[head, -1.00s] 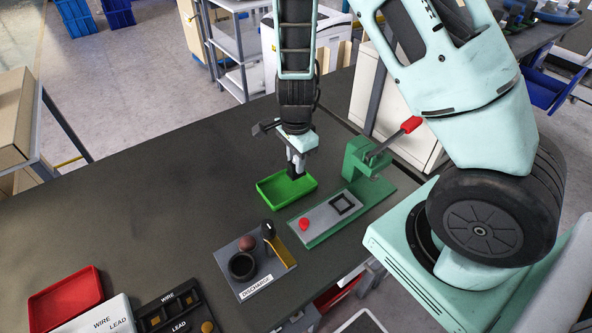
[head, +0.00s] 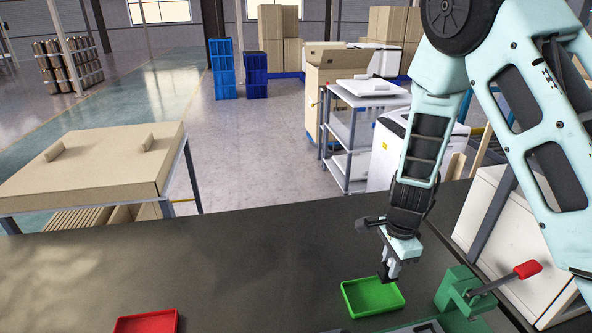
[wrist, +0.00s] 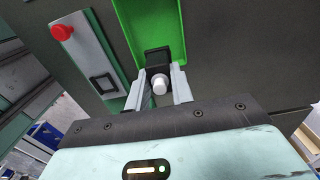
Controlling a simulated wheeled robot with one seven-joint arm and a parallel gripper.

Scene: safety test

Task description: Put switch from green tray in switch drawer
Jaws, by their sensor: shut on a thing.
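The green tray (head: 362,301) lies on the dark table, low in the head view, and it fills the upper middle of the wrist view (wrist: 128,32). My gripper (head: 388,272) is at the tray's back right part. In the wrist view, my gripper (wrist: 159,82) is shut on the switch (wrist: 157,60), a small black block with a whitish round knob. The switch is also a dark shape at the fingertips in the head view (head: 383,273). I cannot tell whether it still touches the tray. No switch drawer shows in the current views.
A green press (head: 457,287) with a red-handled lever (head: 526,269) stands just right of the tray. A red tray (head: 147,322) is at the bottom left.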

